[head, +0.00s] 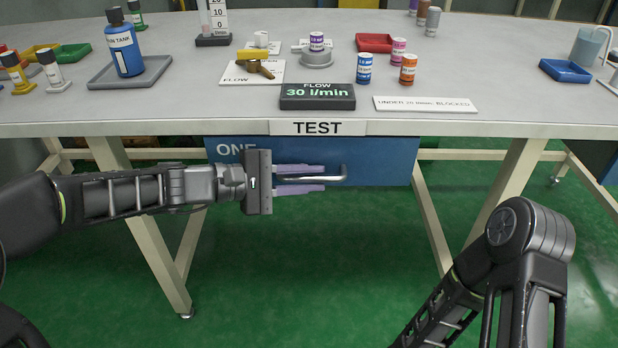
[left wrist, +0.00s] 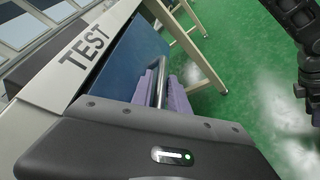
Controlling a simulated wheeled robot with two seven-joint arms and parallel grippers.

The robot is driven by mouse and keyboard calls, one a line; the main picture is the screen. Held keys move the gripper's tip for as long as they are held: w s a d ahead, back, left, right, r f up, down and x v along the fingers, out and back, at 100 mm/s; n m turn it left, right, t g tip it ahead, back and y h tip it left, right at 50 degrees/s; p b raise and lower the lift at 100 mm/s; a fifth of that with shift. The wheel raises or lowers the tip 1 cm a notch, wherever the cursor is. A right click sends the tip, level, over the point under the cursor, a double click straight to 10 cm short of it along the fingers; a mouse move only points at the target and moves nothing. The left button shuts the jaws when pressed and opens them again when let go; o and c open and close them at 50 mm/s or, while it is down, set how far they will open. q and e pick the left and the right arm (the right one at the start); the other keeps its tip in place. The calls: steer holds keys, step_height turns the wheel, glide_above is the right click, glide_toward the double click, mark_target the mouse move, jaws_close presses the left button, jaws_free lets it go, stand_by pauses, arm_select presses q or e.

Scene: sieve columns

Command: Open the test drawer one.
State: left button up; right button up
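The test drawer one (head: 385,160) has a blue front with "ONE" on it. It sits under the table edge below the "TEST" label (head: 317,128) and looks shut. Its silver bar handle (head: 335,178) runs sideways across the front. My left gripper (head: 324,178) is at the handle, its two purple fingers above and below the bar, with small gaps showing; it looks open around it. In the left wrist view the handle (left wrist: 161,75) also lies between the fingers (left wrist: 160,90). Part of the handle is hidden by the gripper. My right gripper is out of view.
On the table stand a flow display (head: 317,97) reading 30 l/min, a sign (head: 425,104) about a blocked flow, a blue bottle (head: 125,50) on a grey tray, and several small vials. The table legs (head: 150,230) flank the drawer. The green floor in front is clear.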

arm_select(q)
jaws_close()
stand_by(1.2)
